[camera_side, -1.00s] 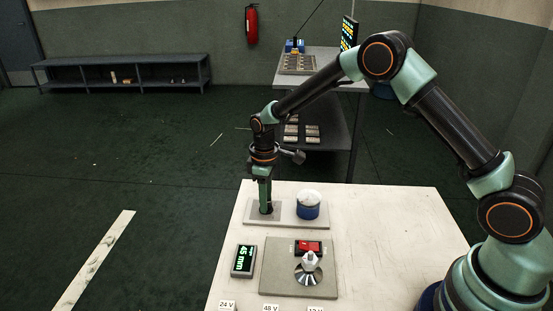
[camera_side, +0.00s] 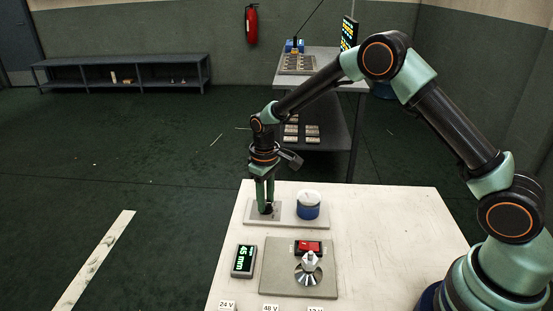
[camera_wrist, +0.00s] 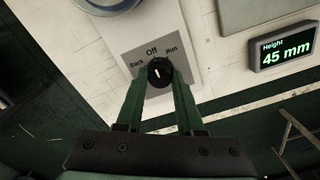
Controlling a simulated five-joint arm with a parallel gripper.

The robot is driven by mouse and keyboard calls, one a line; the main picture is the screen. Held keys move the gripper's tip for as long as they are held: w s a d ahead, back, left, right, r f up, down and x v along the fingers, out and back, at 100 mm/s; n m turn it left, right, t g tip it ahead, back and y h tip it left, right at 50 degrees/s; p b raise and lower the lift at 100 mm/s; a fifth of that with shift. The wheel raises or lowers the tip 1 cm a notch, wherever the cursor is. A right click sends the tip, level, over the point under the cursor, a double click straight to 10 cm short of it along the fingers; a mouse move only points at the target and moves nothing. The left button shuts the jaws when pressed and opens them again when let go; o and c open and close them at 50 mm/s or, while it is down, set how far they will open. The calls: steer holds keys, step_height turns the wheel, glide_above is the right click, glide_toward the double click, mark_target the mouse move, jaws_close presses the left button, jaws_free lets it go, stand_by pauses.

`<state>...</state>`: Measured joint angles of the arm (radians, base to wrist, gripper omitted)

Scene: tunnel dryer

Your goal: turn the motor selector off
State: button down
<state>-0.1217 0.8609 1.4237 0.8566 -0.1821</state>
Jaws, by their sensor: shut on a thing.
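The motor selector (camera_wrist: 160,72) is a round black knob with a white pointer mark on a pale plate (camera_side: 232,212). The words Back, Off and Run are printed around it in the wrist view. The white mark appears to line up roughly with Off. My gripper (camera_wrist: 160,82) points down at the knob, with its green fingers on either side, shut on it. In the side view my gripper (camera_side: 265,208) stands over the left part of the plate, and its fingers mostly hide the selector.
A blue round part with a white top (camera_side: 308,207) stands right of the selector. In front are a height display reading 45 mm (camera_side: 244,260) and a grey plate (camera_side: 286,285) with a red switch (camera_side: 309,247) and a white-handled dial (camera_side: 310,262). The table's right side is clear.

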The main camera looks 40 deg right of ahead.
steer(key=c, duration=0.5)
jaws_free()
step_height(320, 180, up, 12)
steer(key=shift+r, duration=0.1)
